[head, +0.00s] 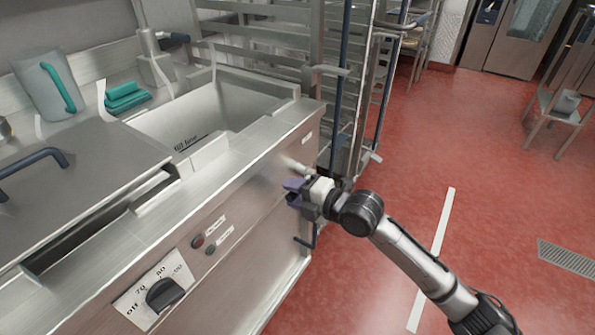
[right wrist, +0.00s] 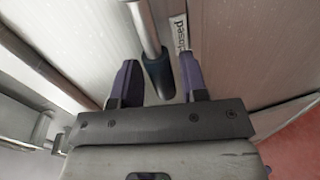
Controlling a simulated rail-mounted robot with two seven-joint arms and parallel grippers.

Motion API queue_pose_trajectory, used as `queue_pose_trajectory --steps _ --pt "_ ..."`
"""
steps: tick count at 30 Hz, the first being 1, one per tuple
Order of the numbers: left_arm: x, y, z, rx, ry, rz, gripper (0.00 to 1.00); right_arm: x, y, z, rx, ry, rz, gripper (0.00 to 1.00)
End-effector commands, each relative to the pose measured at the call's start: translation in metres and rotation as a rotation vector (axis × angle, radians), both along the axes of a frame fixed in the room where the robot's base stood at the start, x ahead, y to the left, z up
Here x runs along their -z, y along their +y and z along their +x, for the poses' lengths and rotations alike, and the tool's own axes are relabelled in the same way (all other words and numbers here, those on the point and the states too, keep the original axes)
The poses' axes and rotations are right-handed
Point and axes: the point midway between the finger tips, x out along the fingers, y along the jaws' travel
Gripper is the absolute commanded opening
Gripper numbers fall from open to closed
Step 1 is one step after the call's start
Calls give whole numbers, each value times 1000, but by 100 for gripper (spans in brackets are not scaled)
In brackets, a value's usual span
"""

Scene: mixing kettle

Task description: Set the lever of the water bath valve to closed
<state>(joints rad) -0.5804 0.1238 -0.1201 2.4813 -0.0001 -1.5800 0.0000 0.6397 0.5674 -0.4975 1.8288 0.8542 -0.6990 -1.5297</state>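The water bath valve lever (right wrist: 144,26) is a metal rod with a dark blue grip (right wrist: 158,76). In the right wrist view the grip end lies between the two purple fingers of my right gripper (right wrist: 159,63). The fingers are apart, and a gap shows on the grip's left side. A label (right wrist: 180,32) reading "closed" upside down is on the panel just right of the rod. In the head view my right gripper (head: 292,192) is at the kettle's front panel, close below a pale rod (head: 294,164) that seems to be the lever. My left gripper is not in view.
The steel kettle (head: 185,215) fills the left, with a black temperature knob (head: 165,294) and push buttons (head: 198,242) on its front. A dark bent handle (head: 308,240) is below my right gripper. A tall rack (head: 350,120) stands just behind. The red floor at right is open.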

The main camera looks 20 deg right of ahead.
Motion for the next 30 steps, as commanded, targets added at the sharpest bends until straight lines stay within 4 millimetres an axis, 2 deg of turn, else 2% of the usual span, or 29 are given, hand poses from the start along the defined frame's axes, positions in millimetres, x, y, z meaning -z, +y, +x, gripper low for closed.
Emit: queue_pose_trajectory --steps 1,3,12,30 --pt "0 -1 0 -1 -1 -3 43 0 0 0 0 1 1 45" --pt "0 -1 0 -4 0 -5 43 0 0 0 -1 1 2 52" --pt "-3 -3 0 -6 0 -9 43 -3 -2 -3 0 2 4 52" --pt "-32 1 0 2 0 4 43 -14 -38 -51 1 2 3 52"
